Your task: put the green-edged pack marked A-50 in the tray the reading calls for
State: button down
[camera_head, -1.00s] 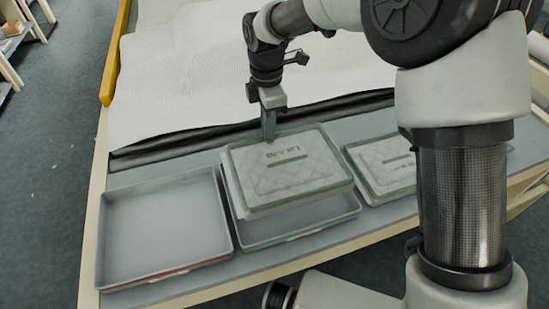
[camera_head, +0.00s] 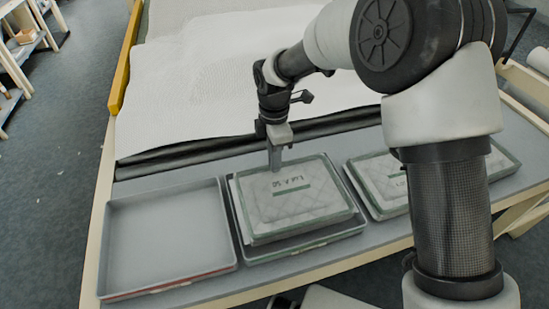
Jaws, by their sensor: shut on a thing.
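A green-edged quilted pack (camera_head: 297,205) is at the middle tray (camera_head: 302,250), within or just above its rim; I cannot tell if it touches the floor. Its dark printed marking is too blurred to read. My gripper (camera_head: 275,163) is shut on the pack's far edge, pointing down from behind. The middle tray has a greenish strip on its front. The empty grey left tray (camera_head: 165,240) has a red strip on its front edge. No reading shows legibly.
Another green-edged pack (camera_head: 385,185) lies to the right, partly hidden by my arm. A white wadding sheet (camera_head: 215,80) spreads behind the trays, with a dark roller (camera_head: 165,163) along its front. A yellow rail (camera_head: 120,80) edges the table's left side.

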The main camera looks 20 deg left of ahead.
jog(key=shift+f, duration=0.3)
jog(key=c, duration=1.8)
grip_release()
jog(key=shift+c, duration=0.2)
jog(key=shift+r, duration=0.15)
notch_tip(320, 180, up, 13)
